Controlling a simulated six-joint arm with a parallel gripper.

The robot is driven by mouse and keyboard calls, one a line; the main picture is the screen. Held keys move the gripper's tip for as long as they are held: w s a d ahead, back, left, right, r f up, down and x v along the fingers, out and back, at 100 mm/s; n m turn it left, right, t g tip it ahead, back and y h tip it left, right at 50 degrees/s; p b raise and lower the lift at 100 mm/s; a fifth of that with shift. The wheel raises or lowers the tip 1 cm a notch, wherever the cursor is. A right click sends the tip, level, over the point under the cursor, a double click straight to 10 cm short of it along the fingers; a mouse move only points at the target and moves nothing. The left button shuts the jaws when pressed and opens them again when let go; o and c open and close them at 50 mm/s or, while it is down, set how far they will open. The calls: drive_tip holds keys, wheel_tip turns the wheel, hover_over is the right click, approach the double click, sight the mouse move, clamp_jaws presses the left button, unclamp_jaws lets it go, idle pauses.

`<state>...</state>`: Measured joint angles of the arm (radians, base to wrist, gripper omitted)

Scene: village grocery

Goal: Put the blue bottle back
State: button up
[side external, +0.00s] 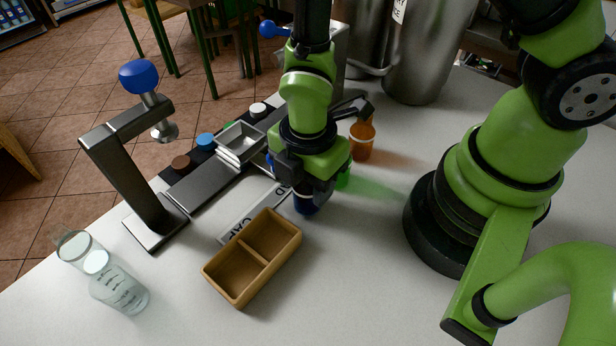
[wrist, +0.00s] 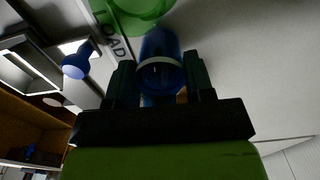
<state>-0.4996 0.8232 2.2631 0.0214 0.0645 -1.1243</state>
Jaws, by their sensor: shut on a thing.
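The blue bottle (wrist: 160,45) is between the two fingers of my gripper (wrist: 160,82) in the wrist view, and the gripper is shut on it. In the side view only the lower part of the blue bottle (side external: 305,205) shows below my gripper (side external: 303,190); the rest is hidden. I cannot tell whether its base touches the table. A translucent green bottle (side external: 344,180) stands close behind it, partly hidden by my gripper; it also shows at the top of the wrist view (wrist: 138,12). An orange bottle (side external: 362,142) stands farther back.
A wooden two-compartment tray (side external: 235,300) lies in front of my gripper. A lettered plate (side external: 240,215) lies beside it. A metal press (side external: 125,180) with a blue knob, coloured caps (side external: 206,141) and clear cups (side external: 118,290) are left.

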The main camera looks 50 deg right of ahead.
drive_tip(key=shift+f, duration=0.25)
drive_tip(key=o, duration=1.4)
drive_tip(key=shift+o, duration=0.2)
drive_tip(key=shift+r, duration=4)
